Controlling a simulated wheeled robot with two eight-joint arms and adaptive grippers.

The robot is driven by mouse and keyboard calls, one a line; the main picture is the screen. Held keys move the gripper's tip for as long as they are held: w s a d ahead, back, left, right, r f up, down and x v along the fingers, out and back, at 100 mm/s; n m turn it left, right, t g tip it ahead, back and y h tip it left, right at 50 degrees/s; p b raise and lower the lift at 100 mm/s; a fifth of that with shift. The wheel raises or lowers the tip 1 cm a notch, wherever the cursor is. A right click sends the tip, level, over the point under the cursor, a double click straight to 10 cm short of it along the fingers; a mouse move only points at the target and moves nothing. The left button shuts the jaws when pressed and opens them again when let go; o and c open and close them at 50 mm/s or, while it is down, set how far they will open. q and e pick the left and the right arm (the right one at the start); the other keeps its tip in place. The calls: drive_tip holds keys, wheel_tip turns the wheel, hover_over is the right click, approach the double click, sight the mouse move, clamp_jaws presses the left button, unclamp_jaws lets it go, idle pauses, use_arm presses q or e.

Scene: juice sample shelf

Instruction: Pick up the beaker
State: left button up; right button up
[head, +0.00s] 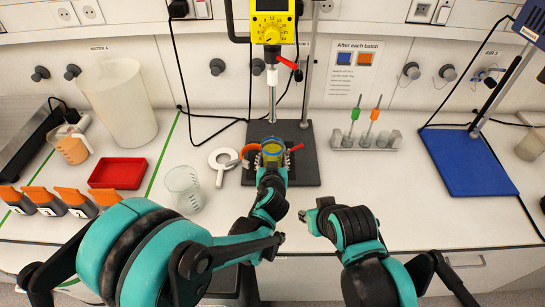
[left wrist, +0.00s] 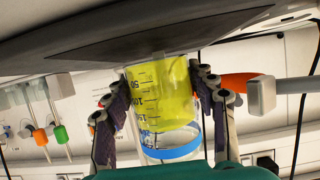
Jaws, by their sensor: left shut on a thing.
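A clear beaker (head: 272,150) with yellow liquid and a blue band near its rim stands on or just over the black stand base plate (head: 309,168), below the stirrer shaft. It also shows in the left wrist view (left wrist: 162,95), where the picture is upside down and its bottom end meets or nearly meets the dark plate. My left gripper (head: 271,163) is shut on the beaker, one finger on each side; both fingers show in the left wrist view (left wrist: 160,105). My right gripper (head: 306,217) hangs over the front of the bench, away from the beaker; its jaws are unclear.
The yellow stirrer (head: 272,22) hangs above the beaker. An empty glass beaker (head: 184,188) and red tray (head: 118,173) stand further left. A pipette rack (head: 364,142) and blue plate (head: 467,163) are right. Bench front right is clear.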

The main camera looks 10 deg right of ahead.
use_arm(q)
drive_tip(key=r+p+v, duration=0.1)
drive_tip(key=p+v, duration=0.2)
drive_tip(key=v, duration=1)
drive_tip(key=shift+p, duration=0.35)
drive_tip(key=shift+r, duration=0.2)
drive_tip(key=o, duration=0.9)
drive_tip(key=c, duration=1.1)
drive_tip(key=shift+s, duration=0.1)
drive_tip(key=shift+c, duration=0.4)
